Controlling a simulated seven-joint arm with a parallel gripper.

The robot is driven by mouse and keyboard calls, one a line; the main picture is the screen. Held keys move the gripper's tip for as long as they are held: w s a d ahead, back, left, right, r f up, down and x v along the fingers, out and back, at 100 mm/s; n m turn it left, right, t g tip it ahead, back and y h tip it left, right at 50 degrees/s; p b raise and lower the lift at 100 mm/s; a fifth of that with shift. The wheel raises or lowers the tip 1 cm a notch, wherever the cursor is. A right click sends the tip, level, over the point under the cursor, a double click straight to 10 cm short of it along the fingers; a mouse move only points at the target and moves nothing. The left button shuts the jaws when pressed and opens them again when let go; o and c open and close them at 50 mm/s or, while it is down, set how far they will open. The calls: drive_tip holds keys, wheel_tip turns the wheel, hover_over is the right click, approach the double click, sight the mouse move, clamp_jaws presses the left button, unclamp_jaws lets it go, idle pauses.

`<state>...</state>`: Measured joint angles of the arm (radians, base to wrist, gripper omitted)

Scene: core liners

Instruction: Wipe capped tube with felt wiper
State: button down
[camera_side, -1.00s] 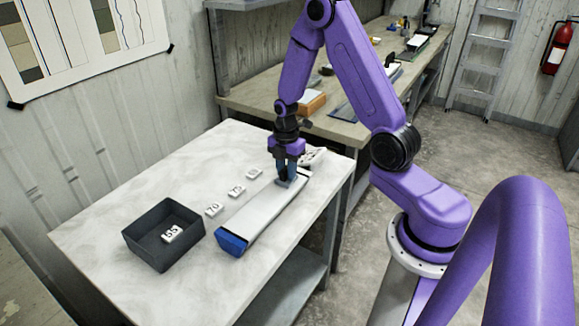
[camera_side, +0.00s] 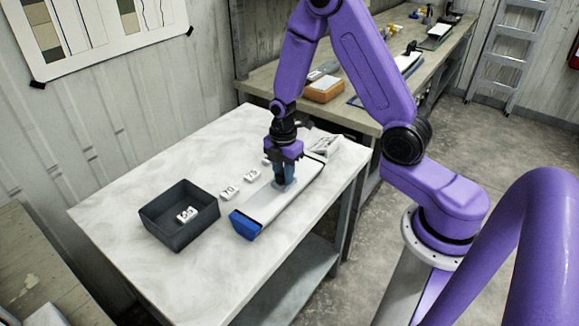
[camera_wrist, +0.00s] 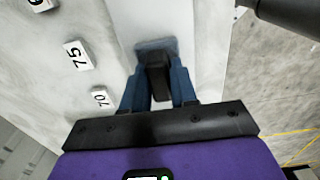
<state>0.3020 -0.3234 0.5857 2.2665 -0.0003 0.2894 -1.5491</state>
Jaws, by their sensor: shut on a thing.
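The capped tube (camera_side: 268,208) is a long white liner lying on the pale table. Its blue cap (camera_side: 245,225) is at the near end, and a dark end shows at the far end. My gripper (camera_side: 285,178) is above the middle of the tube, with blue fingers pointing down. In the wrist view my gripper (camera_wrist: 158,88) is shut on the dark handle of the felt wiper (camera_wrist: 155,45). The wiper's grey-blue pad is over the tube's top and appears to touch it. The tube (camera_wrist: 150,15) also runs upward in the wrist view; the fingers hide part of it.
A dark open tray (camera_side: 165,235) stands left of the tube with a numbered white tag (camera_side: 186,215) inside. More numbered tags (camera_side: 230,192) lie in a row beside the tube. A pale item (camera_side: 326,146) lies at the table's far end. The table's front left is clear.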

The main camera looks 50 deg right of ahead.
drive_tip(key=shift+a, duration=1.25)
drive_tip(key=shift+r, duration=4.05)
